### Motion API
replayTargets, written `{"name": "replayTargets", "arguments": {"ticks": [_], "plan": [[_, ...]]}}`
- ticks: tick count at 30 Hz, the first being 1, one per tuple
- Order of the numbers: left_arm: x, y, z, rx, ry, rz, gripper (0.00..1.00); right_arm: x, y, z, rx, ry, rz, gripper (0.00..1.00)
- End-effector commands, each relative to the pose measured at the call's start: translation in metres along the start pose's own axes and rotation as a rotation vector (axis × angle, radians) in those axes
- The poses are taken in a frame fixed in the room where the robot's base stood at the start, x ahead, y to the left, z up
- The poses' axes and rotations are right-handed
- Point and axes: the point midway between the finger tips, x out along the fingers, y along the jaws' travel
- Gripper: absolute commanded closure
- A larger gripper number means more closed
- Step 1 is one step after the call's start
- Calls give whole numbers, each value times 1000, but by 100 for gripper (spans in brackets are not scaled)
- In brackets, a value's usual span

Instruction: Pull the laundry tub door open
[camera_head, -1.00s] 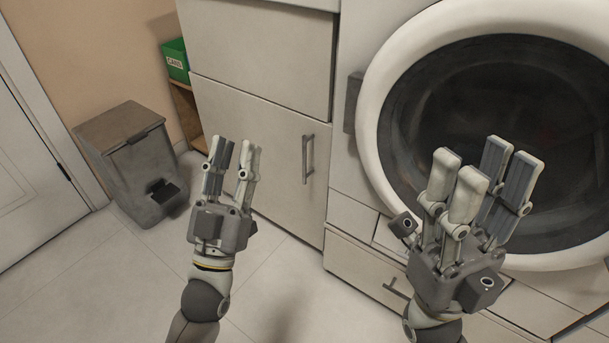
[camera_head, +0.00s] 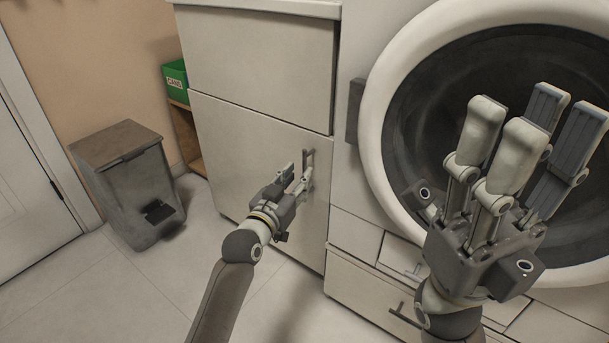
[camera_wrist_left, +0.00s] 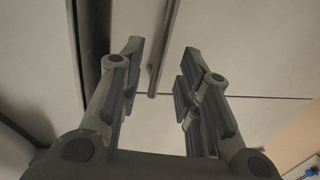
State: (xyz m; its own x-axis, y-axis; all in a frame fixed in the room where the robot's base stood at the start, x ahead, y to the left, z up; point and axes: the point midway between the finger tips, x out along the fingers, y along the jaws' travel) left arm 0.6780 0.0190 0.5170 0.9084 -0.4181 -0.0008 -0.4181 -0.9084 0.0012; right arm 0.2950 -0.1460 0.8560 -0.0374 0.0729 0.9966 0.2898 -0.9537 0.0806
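The pale cabinet door (camera_head: 245,150) under a drawer front looks closed. Its vertical bar handle (camera_head: 309,158) is near the door's right edge. My left gripper (camera_head: 295,178) is at the handle with its fingers pointing toward the door, partly covering the handle's lower part. In the left wrist view the handle (camera_wrist_left: 165,45) shows between the two open fingers (camera_wrist_left: 162,72), with a gap on both sides. My right gripper (camera_head: 535,120) is open and empty, raised in front of the round washer door.
The washer's round door (camera_head: 395,75) with a dark window is at the right. Small drawers (camera_head: 365,290) lie below it. A grey bin (camera_head: 130,185) stands on the floor at the left, near a green box (camera_head: 176,80) on a wooden shelf. The floor between is clear.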

Motion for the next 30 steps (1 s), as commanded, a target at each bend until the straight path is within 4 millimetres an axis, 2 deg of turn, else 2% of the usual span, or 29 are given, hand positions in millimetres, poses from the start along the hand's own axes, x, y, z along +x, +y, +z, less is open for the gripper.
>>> {"name": "replayTargets", "arguments": {"ticks": [3, 9, 21, 23, 29, 30], "plan": [[20, 0, 3, 0, 2, 1, 68, 1, -2, -4, -4, 32, -11, 60], [40, 0, 2, 1, 1, 0, 68, 8, -3, -7, -8, 61, -23, 60], [46, 0, 0, 1, 0, -1, 68, 12, -4, -9, -9, 71, -27, 60], [46, 0, 0, 1, 0, -1, 73, 12, -4, -9, -9, 71, -27, 60], [46, 0, 0, 1, 0, -1, 99, 12, -4, -9, -9, 71, -27, 60], [46, 0, 0, 1, 0, -1, 100, 12, -4, -9, -9, 71, -27, 60]]}}
